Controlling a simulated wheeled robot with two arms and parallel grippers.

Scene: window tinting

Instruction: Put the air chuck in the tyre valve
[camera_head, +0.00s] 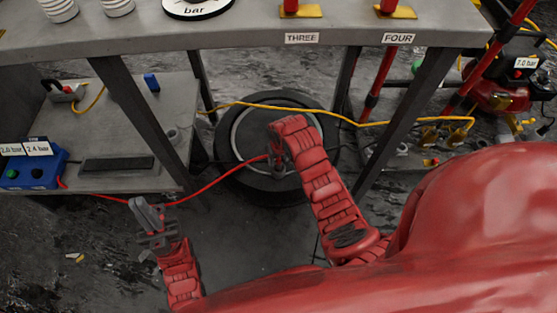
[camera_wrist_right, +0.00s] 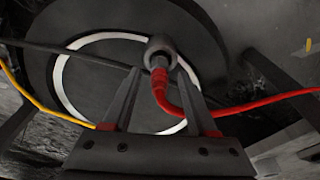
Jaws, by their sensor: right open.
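The tyre (camera_head: 232,172) lies flat on the floor under the bench, with a pale ring on its face, also in the right wrist view (camera_wrist_right: 62,85). The air chuck (camera_wrist_right: 160,50) is a grey round head on a red hose, near my right gripper's fingertips. My right gripper (camera_head: 277,163) is over the tyre; in the wrist view its fingers (camera_wrist_right: 156,72) stand apart, either side of the hose. I cannot make out the valve or whether the chuck is on it. My left gripper (camera_head: 147,208) is left of the tyre, apart from it; its finger gap is unclear.
The red hose (camera_head: 210,184) runs left to a blue box (camera_head: 30,172) on a low shelf. Bench legs (camera_head: 405,115) stand either side. A red compressor (camera_head: 497,95) is at right.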

